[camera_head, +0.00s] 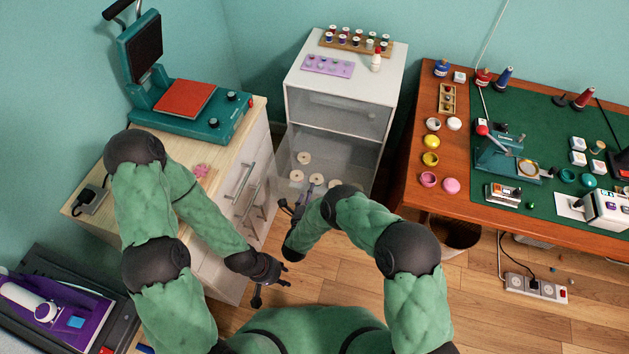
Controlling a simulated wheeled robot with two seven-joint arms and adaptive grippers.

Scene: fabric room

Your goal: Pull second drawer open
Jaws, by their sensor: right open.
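The white cabinet (347,85) stands against the back wall. Its upper clear drawer (335,115) is shut. The second clear drawer (328,146) below sticks out toward me, with several pale round discs (304,158) inside. My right gripper (290,209) is open at the drawer's near left edge; the arm partly hides it, and I cannot tell whether it touches the drawer. My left gripper (272,284) is open and empty, lower down over the floor, apart from the cabinet.
A wooden counter (140,190) with a teal heat press (190,112) and handled drawers stands left. A brown desk (415,165) with a green mat and sewing supplies stands right. Thread spools (357,41) stand on the cabinet. Some wood floor between is clear.

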